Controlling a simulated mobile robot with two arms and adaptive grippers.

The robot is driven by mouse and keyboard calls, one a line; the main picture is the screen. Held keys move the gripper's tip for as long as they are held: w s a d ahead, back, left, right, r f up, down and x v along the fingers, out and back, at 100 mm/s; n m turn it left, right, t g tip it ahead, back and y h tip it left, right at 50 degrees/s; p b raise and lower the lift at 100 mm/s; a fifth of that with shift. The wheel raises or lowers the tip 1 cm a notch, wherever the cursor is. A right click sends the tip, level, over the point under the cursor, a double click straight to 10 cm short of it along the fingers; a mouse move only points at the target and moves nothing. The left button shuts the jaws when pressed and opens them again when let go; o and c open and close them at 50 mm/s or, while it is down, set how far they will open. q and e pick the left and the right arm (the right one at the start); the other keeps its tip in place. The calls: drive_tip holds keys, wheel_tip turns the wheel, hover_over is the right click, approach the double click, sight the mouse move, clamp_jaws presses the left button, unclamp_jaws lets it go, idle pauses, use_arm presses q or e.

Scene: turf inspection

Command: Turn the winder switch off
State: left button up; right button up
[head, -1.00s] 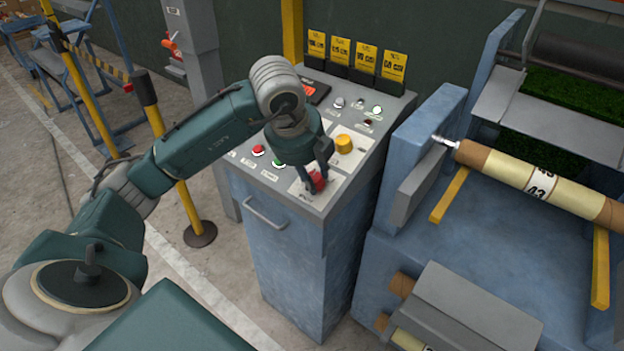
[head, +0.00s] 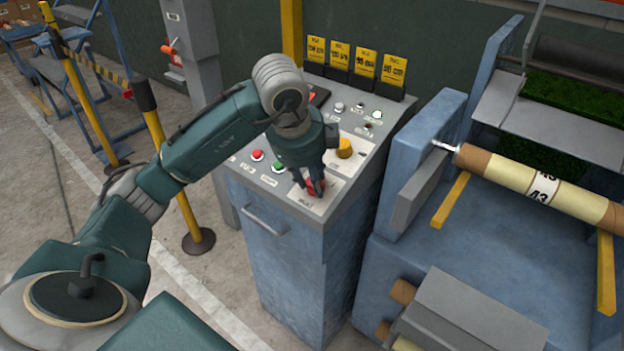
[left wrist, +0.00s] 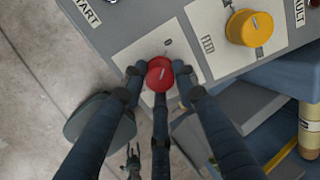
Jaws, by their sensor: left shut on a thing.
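The red rotary switch (head: 315,188) sits on a white plate at the front right corner of the sloped control panel (head: 327,204). My left gripper (head: 309,186) reaches down from above, with its fingers around the red knob. The left wrist view shows the red knob (left wrist: 160,74) between the fingertips of my left gripper (left wrist: 159,72), shut on it. A pale pointer line on the knob slants up to the right. A "0" mark shows on the plate above the knob. The fingers hide part of the plate.
A yellow knob (head: 344,147) is close behind the red one. Red (head: 257,155) and green (head: 279,167) push buttons lie to its left. Yellow cards (head: 340,55) stand along the panel's back. A blue machine with a roller (head: 520,178) stands to the right.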

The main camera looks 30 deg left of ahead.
use_arm(q)
drive_tip(key=shift+s+d+f, duration=0.1)
drive_tip(key=shift+d, duration=0.1)
drive_tip(key=o, duration=1.1)
drive_tip(key=shift+o, duration=0.2)
drive_tip(key=shift+d, duration=0.1)
drive_tip(key=shift+r, duration=0.2)
drive_tip(key=shift+r, duration=0.3)
drive_tip(key=v, duration=1.1)
